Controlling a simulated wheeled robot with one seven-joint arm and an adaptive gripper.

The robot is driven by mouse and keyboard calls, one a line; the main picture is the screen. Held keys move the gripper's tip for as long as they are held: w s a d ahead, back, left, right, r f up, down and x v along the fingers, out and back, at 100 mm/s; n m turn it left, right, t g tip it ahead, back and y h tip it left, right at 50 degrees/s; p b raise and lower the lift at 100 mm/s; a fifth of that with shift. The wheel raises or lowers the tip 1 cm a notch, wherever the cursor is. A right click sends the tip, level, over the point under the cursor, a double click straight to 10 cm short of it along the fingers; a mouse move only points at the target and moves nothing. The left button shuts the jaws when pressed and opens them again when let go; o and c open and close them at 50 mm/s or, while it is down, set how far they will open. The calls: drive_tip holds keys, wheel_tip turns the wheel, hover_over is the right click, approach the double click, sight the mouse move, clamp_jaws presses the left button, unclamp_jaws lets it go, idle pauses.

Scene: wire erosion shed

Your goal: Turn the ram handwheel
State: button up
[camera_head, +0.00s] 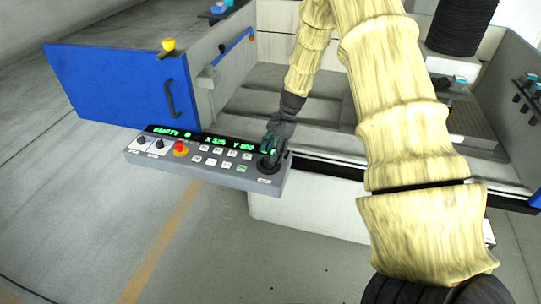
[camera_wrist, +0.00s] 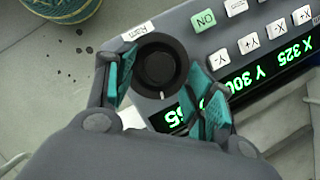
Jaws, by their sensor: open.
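The ram handwheel (camera_wrist: 158,62) is a round black knob on the control panel, next to a label reading "Ram" in the wrist view. A small white tick shows at its edge on the side toward my gripper. My gripper (camera_wrist: 160,78) is open, with one teal-padded finger on each side of the knob in that view. I cannot tell whether either pad touches it. In the head view, my gripper (camera_head: 272,148) is over the right end of the panel, and the handwheel (camera_head: 269,164) is partly hidden by it.
The grey control panel (camera_head: 226,178) carries buttons, a green-lit display (camera_head: 213,141) and a red stop button (camera_head: 180,148). A blue door (camera_head: 118,88) stands open at left. The machine's tank lies behind the panel. Open floor lies in front.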

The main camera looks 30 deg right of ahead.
drive_tip(key=v, duration=1)
drive_tip(key=shift+w, duration=0.1)
